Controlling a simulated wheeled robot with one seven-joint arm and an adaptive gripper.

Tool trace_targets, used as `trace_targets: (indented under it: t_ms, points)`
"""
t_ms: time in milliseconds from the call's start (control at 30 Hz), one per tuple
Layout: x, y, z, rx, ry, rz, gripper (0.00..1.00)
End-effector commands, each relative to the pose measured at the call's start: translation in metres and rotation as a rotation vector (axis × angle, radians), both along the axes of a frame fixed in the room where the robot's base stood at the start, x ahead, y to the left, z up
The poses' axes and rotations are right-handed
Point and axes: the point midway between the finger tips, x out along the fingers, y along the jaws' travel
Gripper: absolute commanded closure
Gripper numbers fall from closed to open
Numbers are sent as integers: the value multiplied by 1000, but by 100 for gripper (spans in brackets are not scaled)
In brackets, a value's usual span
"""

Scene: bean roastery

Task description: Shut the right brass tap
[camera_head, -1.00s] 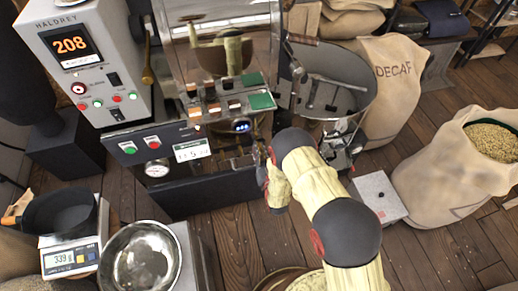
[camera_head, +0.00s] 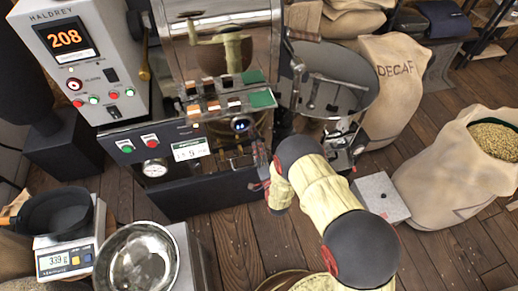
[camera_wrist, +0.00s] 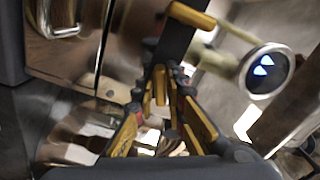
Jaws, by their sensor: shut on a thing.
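My gripper (camera_head: 262,172) is at the front of the roasting machine, low and to the right of its small lit display. In the wrist view my gripper (camera_wrist: 162,88), with yellow-padded fingers, is closed around a narrow brass-coloured piece (camera_wrist: 160,84). This piece looks like part of the right brass tap, but the fingers hide most of it. A dark bar (camera_wrist: 176,45) rises just behind the fingertips, with a yellow-brass bar (camera_wrist: 192,15) at its top. How far the tap is turned cannot be told.
A round blue-lit dial (camera_wrist: 268,70) juts out close to the right of my fingers. The roaster's dark lower body (camera_head: 205,190) stands beside my gripper. A steel bowl (camera_head: 137,262) and a scale (camera_head: 66,262) are at lower left. A sack (camera_head: 450,185) stands at right.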

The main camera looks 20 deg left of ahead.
Motion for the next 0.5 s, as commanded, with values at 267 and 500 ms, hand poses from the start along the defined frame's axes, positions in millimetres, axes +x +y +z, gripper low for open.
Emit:
trace_targets:
  t_ms: [267,500]
  points:
    - [0,0,0,192,117,0,100]
    - [0,0,0,303,185,-1,100]
